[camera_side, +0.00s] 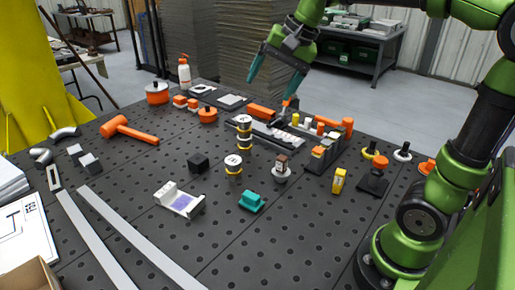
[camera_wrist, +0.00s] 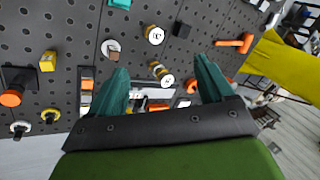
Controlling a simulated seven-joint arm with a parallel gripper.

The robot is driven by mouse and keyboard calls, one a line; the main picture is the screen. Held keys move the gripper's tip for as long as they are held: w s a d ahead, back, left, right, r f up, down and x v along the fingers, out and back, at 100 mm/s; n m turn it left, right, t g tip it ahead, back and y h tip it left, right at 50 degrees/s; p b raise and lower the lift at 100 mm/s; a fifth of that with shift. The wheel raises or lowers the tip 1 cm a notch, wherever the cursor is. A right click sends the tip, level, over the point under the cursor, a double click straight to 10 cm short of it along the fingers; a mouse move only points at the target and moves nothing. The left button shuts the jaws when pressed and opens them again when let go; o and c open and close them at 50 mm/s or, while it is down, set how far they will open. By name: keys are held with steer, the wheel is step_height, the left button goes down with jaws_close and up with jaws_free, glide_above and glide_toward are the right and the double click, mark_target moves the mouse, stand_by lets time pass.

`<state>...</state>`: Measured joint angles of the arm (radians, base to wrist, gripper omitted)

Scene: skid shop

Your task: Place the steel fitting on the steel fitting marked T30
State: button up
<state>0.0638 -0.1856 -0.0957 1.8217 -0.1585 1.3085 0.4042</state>
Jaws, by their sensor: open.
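One steel fitting (camera_side: 233,163) with yellow bands and a marked pale top stands upright on the dark perforated table; it also shows in the wrist view (camera_wrist: 154,35). Just behind it is a taller steel column (camera_side: 244,131) with similar bands and a marked top, which looks like fittings stacked together; it shows in the wrist view (camera_wrist: 160,72). The markings are too small to read, so I cannot tell which is T30. My gripper (camera_side: 272,84) is open and empty, high above the back of the table. Its teal fingers (camera_wrist: 160,66) are spread wide.
A black block (camera_side: 198,162), a teal block (camera_side: 251,201) and a grey holder (camera_side: 281,172) stand near the fittings. Behind is a rack (camera_side: 324,152) with orange and yellow parts. An orange mallet (camera_side: 130,129) lies at left.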

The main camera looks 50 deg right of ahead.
steer(key=s+a+f+n+t, duration=0.1)
steer(key=s+a+f+n, duration=0.1)
steer(key=s, duration=0.4)
steer(key=s+a+f+n+t, duration=0.1)
steer(key=s+a+f+n, duration=0.2)
steer(key=s+f+n, duration=0.2)
steer(key=shift+s+a+f, duration=0.25)
steer(key=shift+s+f, duration=0.2)
steer(key=shift+s, duration=0.3)
